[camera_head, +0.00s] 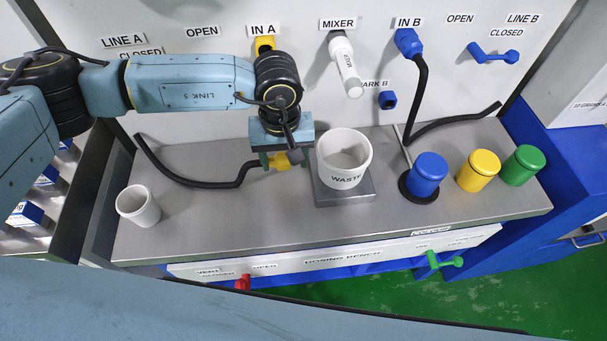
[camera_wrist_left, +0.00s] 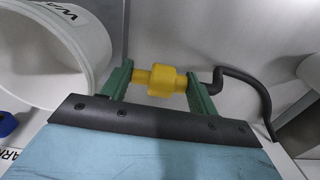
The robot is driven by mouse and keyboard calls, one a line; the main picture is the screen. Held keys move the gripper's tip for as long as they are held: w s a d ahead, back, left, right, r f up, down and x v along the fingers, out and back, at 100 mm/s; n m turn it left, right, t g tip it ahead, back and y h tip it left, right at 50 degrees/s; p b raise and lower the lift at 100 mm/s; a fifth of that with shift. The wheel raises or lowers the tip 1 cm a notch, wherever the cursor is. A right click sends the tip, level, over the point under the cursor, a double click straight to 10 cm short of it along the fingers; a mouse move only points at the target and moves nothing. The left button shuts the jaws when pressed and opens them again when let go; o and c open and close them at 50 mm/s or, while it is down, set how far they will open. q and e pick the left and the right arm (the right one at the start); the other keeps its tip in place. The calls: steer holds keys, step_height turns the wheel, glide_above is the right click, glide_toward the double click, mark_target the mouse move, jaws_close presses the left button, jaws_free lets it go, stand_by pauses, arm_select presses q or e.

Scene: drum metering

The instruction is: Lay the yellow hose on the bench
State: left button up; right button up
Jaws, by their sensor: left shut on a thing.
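The yellow hose is a black hose (camera_head: 190,180) with a yellow end fitting (camera_head: 277,162). Its black part lies along the left side of the grey bench (camera_head: 220,225), with one end near the back wall. My left gripper (camera_head: 291,160) is low over the bench, just left of the white WASTE bucket. In the left wrist view its green fingers (camera_wrist_left: 160,85) are shut on the yellow fitting (camera_wrist_left: 165,80), and the black hose (camera_wrist_left: 245,78) runs off to the right. I cannot tell whether the fitting touches the bench. My right gripper is not in view.
The WASTE bucket (camera_head: 343,160) stands on a grey plate (camera_head: 345,197). A white cup (camera_head: 138,206) stands at the left. Blue (camera_head: 427,175), yellow (camera_head: 479,171) and green (camera_head: 522,166) canisters stand at the right. A blue-ended hose is plugged at IN B (camera_head: 408,42). The front middle of the bench is clear.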

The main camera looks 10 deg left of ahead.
mark_target(287, 184)
arm_select(q)
step_height(287, 184, down, 3)
steer(key=shift+r, duration=0.1)
step_height(287, 184, down, 3)
steer(key=shift+f, duration=0.2)
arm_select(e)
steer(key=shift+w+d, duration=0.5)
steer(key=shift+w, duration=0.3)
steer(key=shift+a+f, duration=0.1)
arm_select(q)
steer(key=shift+f+b, duration=0.15)
steer(key=shift+b, duration=0.15)
steer(key=o, duration=0.8)
steer(key=shift+c, duration=0.2)
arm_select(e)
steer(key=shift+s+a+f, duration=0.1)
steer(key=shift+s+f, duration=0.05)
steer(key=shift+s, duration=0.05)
